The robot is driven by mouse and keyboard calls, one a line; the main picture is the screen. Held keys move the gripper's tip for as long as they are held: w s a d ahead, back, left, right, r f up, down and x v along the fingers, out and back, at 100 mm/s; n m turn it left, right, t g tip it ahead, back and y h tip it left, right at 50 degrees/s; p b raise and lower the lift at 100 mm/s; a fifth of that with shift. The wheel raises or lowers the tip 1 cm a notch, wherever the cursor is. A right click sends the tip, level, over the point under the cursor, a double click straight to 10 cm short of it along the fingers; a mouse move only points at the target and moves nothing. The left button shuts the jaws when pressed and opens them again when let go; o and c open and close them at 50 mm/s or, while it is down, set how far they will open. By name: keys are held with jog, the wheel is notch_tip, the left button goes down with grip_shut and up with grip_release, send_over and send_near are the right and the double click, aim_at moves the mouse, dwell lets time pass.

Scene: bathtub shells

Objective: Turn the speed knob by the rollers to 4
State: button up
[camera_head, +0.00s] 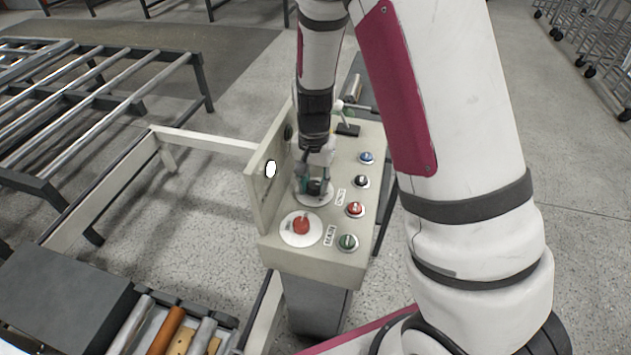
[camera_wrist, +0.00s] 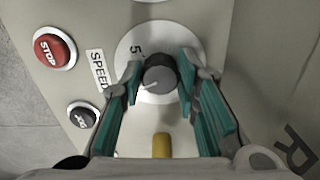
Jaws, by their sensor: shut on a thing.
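The speed knob (camera_wrist: 160,74) is dark with a grey top, on a white round dial (camera_wrist: 128,44). A "5" shows on the dial up and left of the knob; the other numbers are hidden. A pale mark on the knob's top points down and left in the wrist view. A "SPEED" label (camera_wrist: 98,70) lies beside the dial. My gripper (camera_head: 315,186) comes down from above onto the dial of the beige control box (camera_head: 312,262). Its teal-padded fingers are shut on the knob, one on each side.
A red knob (camera_head: 301,226) on its own white disc sits at the box's near end. Blue (camera_head: 366,158), black (camera_head: 361,182), red (camera_head: 355,209) and green (camera_head: 347,242) buttons line the right. An upright panel (camera_head: 257,190) stands close on the left. Rollers (camera_head: 160,335) lie at lower left.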

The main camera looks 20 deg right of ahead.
aim_at(313, 185)
jog(key=shift+m+p, duration=0.55)
jog(key=shift+m, duration=1.55)
jog(key=shift+w, duration=0.1)
jog(key=o, duration=1.2)
jog(key=shift+c, duration=0.2)
notch_tip(313, 185, up, 12)
